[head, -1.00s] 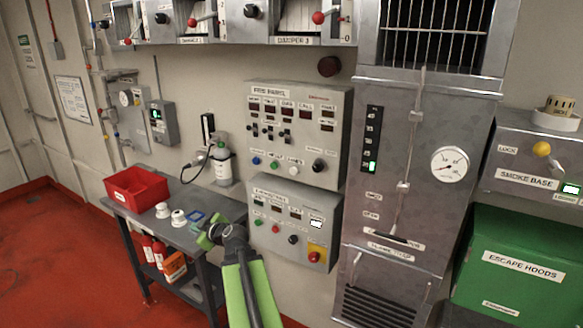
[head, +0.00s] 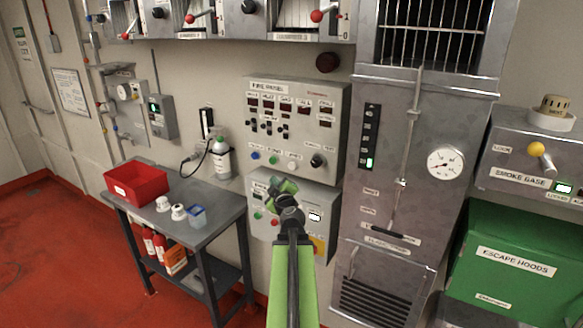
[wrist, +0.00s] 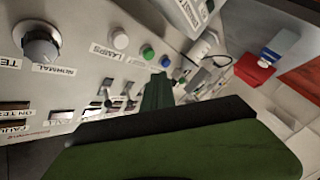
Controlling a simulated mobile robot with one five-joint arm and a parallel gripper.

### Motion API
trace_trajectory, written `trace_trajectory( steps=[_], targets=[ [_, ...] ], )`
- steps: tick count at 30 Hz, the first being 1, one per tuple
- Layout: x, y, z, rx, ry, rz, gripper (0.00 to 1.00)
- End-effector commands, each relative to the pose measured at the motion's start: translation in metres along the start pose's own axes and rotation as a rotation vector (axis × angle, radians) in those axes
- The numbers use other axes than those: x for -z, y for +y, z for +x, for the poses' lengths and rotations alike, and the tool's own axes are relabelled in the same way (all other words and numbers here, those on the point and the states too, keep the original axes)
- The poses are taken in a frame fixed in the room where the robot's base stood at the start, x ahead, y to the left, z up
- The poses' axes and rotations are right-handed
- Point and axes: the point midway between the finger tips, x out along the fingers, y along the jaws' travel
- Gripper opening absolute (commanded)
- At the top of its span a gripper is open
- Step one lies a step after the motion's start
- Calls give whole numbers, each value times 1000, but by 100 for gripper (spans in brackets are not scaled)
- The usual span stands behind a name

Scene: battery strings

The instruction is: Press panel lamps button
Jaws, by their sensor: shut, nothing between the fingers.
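The fire panel (head: 335,130) is a grey wall box with displays, small switches and a bottom row of controls. That row has a blue button, a green button, a white button (head: 292,165) and a black knob (head: 317,160). In the wrist view, a label reading LAMPS sits beside the white button (wrist: 120,39), with the green and blue buttons to its right. My gripper (head: 281,186) is shut and empty, in front of the lower panel's top and just below the white button in the head view. Its green finger (wrist: 157,92) shows in the wrist view, apart from the white button.
The lower panel (head: 333,205) has more buttons, partly hidden by my arm. A grey table (head: 218,207) at left holds a red bin (head: 137,185), white round items and a bottle (head: 221,160). A metal cabinet (head: 405,130) stands close on the right.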

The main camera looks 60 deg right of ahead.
Motion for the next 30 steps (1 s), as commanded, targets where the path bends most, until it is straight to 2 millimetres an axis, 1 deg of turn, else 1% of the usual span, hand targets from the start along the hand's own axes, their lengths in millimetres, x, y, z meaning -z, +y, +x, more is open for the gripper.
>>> trace_trajectory(
  steps=[8,18,21,24,30],
  targets=[
    [-10,10,16,1,0,0,0],
    [-36,36,51,1,-1,0,0],
    [-41,41,58,1,0,0,0],
    [-43,43,61,2,1,1,0],
    [-43,43,61,2,2,0,0]
  ],
)
